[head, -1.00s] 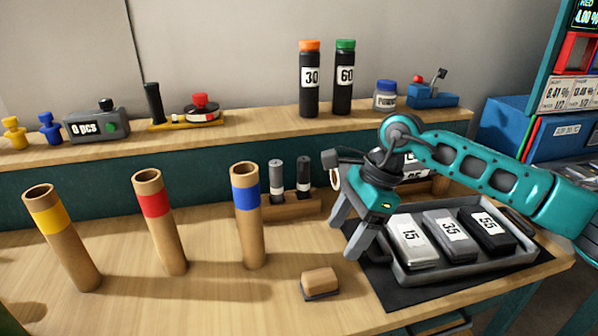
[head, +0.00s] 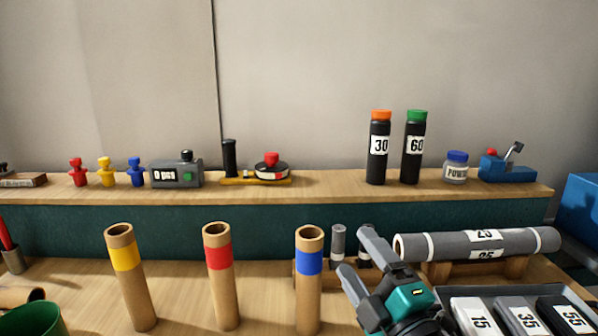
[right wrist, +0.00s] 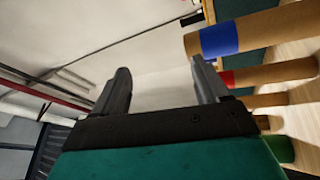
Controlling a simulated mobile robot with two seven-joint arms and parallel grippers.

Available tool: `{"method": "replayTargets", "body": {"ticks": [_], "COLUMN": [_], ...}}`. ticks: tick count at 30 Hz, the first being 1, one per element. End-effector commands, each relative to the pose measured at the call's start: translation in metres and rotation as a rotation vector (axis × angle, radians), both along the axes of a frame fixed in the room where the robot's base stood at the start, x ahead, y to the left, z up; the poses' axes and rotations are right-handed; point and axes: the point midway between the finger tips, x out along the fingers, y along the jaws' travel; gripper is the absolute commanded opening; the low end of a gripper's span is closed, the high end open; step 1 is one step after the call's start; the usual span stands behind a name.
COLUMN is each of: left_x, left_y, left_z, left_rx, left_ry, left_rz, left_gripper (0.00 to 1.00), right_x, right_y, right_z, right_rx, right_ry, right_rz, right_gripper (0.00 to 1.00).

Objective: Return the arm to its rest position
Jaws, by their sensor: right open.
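My right gripper (head: 362,262) is open and empty at the lower right of the head view, fingers pointing up and left. It is in front of the small rack with dark cylinders and just right of the blue-banded tube (head: 309,290). In the right wrist view the two fingers of the gripper (right wrist: 158,85) stand apart with only wall between them. The blue-banded tube also shows in the right wrist view (right wrist: 219,40), right of the fingers. My left gripper is not in view.
A red-banded tube (head: 219,285) and a yellow-banded tube (head: 130,285) stand upright to the left. A grey roll (head: 410,246) lies on a wooden stand at right. A tray (head: 448,293) holds numbered blocks. The shelf (head: 330,188) behind carries bottles and small tools.

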Motion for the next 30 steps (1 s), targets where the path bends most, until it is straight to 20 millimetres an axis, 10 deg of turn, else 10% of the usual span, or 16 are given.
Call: {"method": "replayTargets", "body": {"ticks": [5,12,26,30], "left_x": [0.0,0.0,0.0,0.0], "left_y": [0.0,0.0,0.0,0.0], "left_z": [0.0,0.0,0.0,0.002], "left_rx": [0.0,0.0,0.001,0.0], "left_ry": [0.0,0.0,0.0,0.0], "left_rz": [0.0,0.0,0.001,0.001], "left_gripper": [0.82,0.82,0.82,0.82], "right_x": [-0.022,-0.106,-0.249,-0.231], "right_y": [-0.06,-0.104,-0.114,-0.111], "right_z": [-0.08,-0.18,-0.243,-0.254], "right_rx": [0.342,0.656,0.875,0.895], "right_ry": [0.469,1.016,1.587,1.532], "right_rz": [-0.256,-0.562,-0.904,-0.849], "right_gripper": [0.74,0.74,0.74,0.74]}}
